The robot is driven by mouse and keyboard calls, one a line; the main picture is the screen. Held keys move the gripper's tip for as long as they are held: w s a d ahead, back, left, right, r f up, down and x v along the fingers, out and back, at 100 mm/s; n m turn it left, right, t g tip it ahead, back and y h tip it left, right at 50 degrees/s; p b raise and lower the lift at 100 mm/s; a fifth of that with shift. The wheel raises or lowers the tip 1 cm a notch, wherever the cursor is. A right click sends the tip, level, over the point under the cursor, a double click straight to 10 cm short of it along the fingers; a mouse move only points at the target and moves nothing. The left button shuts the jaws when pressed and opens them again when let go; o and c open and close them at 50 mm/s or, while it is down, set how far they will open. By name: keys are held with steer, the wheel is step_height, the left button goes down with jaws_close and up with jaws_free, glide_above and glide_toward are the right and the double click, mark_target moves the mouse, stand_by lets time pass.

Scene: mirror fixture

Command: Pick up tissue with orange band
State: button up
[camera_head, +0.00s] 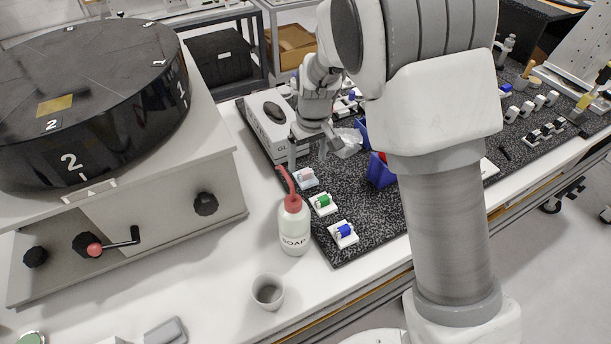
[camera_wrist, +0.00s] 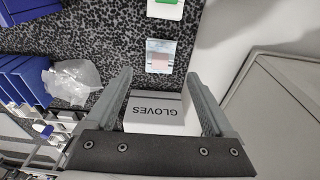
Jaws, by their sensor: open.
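A small white holder carries a rolled tissue with a pale pink-orange band (camera_head: 307,178), at the edge of the speckled black mat. It also shows in the wrist view (camera_wrist: 159,57), just beyond my fingertips. My gripper (camera_head: 309,156) points down above the mat close to this tissue. Its two fingers are spread wide with nothing held, also in the wrist view (camera_wrist: 159,75). The gap in height between fingertips and tissue is hard to judge. A green-banded tissue (camera_head: 323,203) and a blue-banded one (camera_head: 343,233) stand in line nearer the front.
A white gloves box (camera_head: 262,128) lies behind the tissue; it shows between my fingers in the wrist view (camera_wrist: 160,112). A soap bottle (camera_head: 294,229) with a red spout stands left of the tissues. Blue bins (camera_head: 381,172) and a clear plastic bag (camera_head: 349,141) are to the right.

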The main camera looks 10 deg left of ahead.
mark_target(305, 171)
steer(key=shift+w+a+f, duration=0.15)
steer(key=shift+w+f, duration=0.05)
steer(key=shift+f, duration=1.1)
steer(key=shift+w+a+f, duration=0.15)
steer(key=shift+f, duration=1.1)
jaws_close()
steer(key=shift+r, duration=0.45)
steer(key=r, duration=0.3)
steer(key=shift+d+r, duration=0.25)
steer(key=shift+r, duration=0.05)
steer(key=s+d+r+b, duration=0.1)
steer(key=s+d+r, duration=0.4)
steer(key=d, duration=0.5)
steer(key=shift+r, duration=0.75)
